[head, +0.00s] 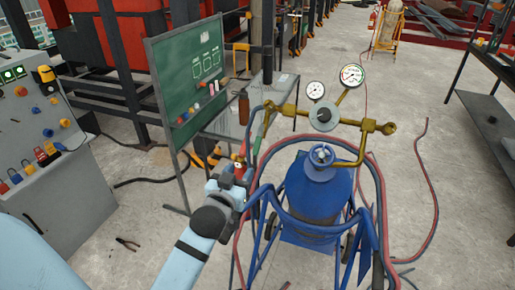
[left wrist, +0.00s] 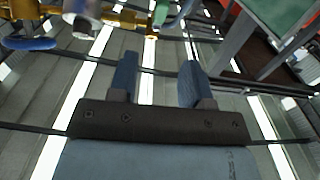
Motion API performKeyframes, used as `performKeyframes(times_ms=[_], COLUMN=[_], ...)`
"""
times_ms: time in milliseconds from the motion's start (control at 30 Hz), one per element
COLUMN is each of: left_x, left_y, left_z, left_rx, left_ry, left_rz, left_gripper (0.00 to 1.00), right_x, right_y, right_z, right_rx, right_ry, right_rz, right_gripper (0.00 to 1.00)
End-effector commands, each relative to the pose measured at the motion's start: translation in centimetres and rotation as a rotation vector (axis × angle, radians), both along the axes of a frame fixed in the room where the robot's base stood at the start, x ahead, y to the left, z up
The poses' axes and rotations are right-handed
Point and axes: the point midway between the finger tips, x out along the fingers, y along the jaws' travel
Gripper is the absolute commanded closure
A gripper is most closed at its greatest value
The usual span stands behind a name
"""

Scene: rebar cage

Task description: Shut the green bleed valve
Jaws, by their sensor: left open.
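The brass manifold (head: 290,108) with two round gauges stands above a blue gas cylinder (head: 318,190). My right gripper is not in view.
A blue cart frame (head: 268,225) and red and blue hoses (head: 424,170) surround the cylinder. A green board (head: 190,75) and a small table (head: 225,122) stand behind my left arm. A grey control console (head: 50,170) is at left. Pliers (head: 128,244) lie on the floor.

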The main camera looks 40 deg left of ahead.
Motion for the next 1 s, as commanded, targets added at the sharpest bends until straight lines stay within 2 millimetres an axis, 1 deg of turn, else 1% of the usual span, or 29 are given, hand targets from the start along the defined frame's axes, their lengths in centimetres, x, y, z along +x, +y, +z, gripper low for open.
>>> performKeyframes(times_ms=[33, 167, 500, 600, 700, 800, 1000], left_x=[0.4, 2.1, 9.0, 10.7, 11.9, 12.7, 13.2], left_y=[0.2, 0.6, 2.4, 2.8, 3.1, 3.3, 3.4], left_z=[0.3, 0.4, 0.4, 0.3, 0.2, 0.2, 0.1], left_rx=[-0.001, 0.001, 0.001, 0.001, 0.0, 0.0, 0.0], left_ry=[-0.005, -0.004, -0.002, -0.001, -0.001, -0.001, -0.001], left_rz=[0.004, 0.002, 0.001, 0.001, 0.001, 0.0, 0.0], left_gripper=[0.55, 0.55, 0.55, 0.55, 0.55, 0.55, 0.55], right_x=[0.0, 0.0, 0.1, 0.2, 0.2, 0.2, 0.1], right_y=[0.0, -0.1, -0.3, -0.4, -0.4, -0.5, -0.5], right_z=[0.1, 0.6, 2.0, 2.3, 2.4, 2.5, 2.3], right_rx=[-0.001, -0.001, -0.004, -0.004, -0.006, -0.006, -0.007], right_ry=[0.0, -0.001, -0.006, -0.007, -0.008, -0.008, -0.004], right_rz=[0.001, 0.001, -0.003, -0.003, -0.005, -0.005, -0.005], right_gripper=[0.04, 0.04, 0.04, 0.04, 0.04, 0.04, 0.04])
